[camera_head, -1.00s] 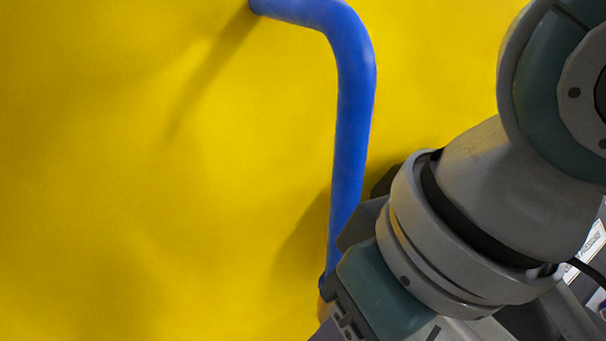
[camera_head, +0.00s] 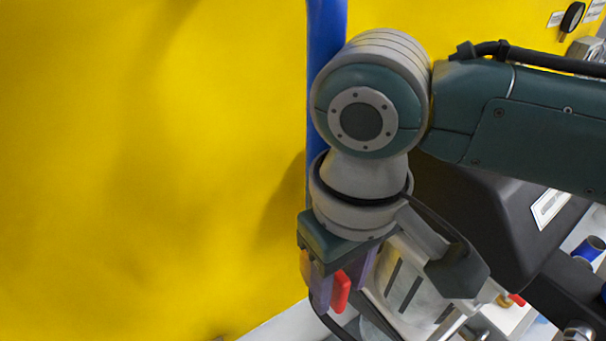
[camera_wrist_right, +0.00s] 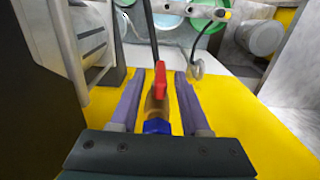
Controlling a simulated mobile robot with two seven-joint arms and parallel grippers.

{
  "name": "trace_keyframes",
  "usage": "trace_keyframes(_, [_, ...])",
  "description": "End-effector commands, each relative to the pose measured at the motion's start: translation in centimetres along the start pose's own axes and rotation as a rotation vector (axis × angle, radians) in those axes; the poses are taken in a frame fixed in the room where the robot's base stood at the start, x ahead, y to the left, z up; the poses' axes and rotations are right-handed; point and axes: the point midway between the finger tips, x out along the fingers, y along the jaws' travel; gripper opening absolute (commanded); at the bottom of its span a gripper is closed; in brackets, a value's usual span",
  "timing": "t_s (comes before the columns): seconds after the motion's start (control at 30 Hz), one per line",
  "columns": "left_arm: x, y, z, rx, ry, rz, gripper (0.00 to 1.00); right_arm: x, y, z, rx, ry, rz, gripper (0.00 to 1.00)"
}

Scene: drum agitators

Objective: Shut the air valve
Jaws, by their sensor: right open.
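The air valve has a red handle (camera_head: 341,291), which shows between the fingers of my right gripper (camera_head: 338,290) in the head view. In the right wrist view the red handle (camera_wrist_right: 160,82) stands above a brass body (camera_wrist_right: 157,107) and a blue fitting (camera_wrist_right: 157,126). There the two purple fingers of my right gripper (camera_wrist_right: 159,78) are apart, one on each side of the valve, with gaps beside the handle. The gripper is open. In the head view my right wrist hides most of the valve body. My left gripper is out of view.
A blue pipe (camera_head: 325,35) runs down the yellow wall (camera_head: 150,170) behind my right wrist. A dark box with a white label (camera_head: 549,207) is to the right of the gripper. In the wrist view, a grey frame (camera_wrist_right: 75,40) stands close on the left.

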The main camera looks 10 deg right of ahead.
Motion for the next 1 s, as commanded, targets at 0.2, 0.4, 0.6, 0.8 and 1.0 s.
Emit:
trace_keyframes(0.2, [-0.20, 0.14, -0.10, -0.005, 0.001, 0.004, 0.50, 1.31, 0.00, 0.02, -0.002, 0.001, 0.000, 0.46])
trace_keyframes(0.4, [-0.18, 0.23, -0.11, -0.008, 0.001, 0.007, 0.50, 1.36, -0.01, 0.01, -0.002, 0.001, 0.000, 0.46])
trace_keyframes(0.6, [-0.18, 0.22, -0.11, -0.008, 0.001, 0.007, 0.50, 1.34, -0.01, 0.00, -0.002, 0.001, 0.000, 0.26])
trace_keyframes(0.8, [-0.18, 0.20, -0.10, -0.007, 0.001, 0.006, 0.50, 1.32, 0.00, 0.00, -0.001, 0.001, 0.000, 0.04])
trace_keyframes(1.0, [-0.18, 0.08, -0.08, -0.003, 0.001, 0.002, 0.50, 1.32, 0.01, 0.00, -0.001, 0.001, 0.000, 0.00])
